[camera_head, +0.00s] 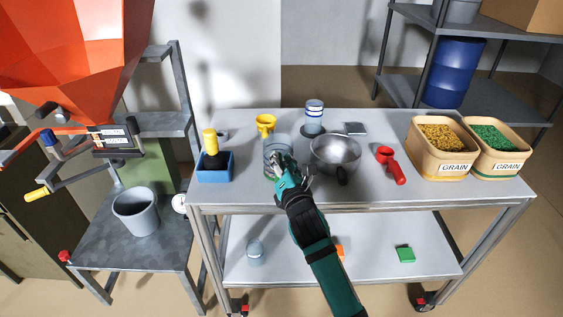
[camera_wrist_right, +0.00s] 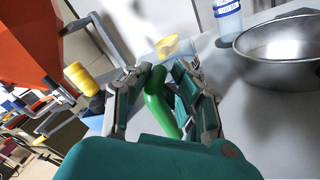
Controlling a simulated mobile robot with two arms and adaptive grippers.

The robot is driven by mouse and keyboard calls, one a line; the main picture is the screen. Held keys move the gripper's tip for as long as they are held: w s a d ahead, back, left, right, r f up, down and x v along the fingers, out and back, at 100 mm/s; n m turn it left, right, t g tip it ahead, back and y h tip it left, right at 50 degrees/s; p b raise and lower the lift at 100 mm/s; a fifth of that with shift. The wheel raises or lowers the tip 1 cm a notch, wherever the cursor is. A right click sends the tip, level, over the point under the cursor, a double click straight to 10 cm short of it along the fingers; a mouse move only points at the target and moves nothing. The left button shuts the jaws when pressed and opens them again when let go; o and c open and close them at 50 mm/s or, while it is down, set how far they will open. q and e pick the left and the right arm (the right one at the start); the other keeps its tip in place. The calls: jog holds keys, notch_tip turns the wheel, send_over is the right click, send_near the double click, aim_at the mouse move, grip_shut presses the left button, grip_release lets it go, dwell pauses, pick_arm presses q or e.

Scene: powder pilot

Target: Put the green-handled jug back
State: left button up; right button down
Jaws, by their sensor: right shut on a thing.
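The jug (camera_head: 272,146) is clear, and it shows near the left part of the table's top, in front of the yellow cup-like item. My right gripper (camera_head: 281,165) reaches in from the front and is shut on its green handle, which shows between the fingers in the right wrist view (camera_wrist_right: 160,102). The fingers hide part of the jug. I cannot tell whether its base touches the table. My left gripper is in neither view.
A blue box (camera_head: 216,172) with a yellow-handled tool stands left of the jug. A metal bowl (camera_head: 335,150) is close on the right, with a blue-labelled bottle (camera_head: 314,116) behind. A red scoop (camera_head: 395,170) and grain bins (camera_head: 443,160) stand further right. Table front right is clear.

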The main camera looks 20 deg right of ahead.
jog(key=c, duration=1.6)
grip_release()
jog(key=shift+f, duration=0.15)
jog(key=o, duration=0.6)
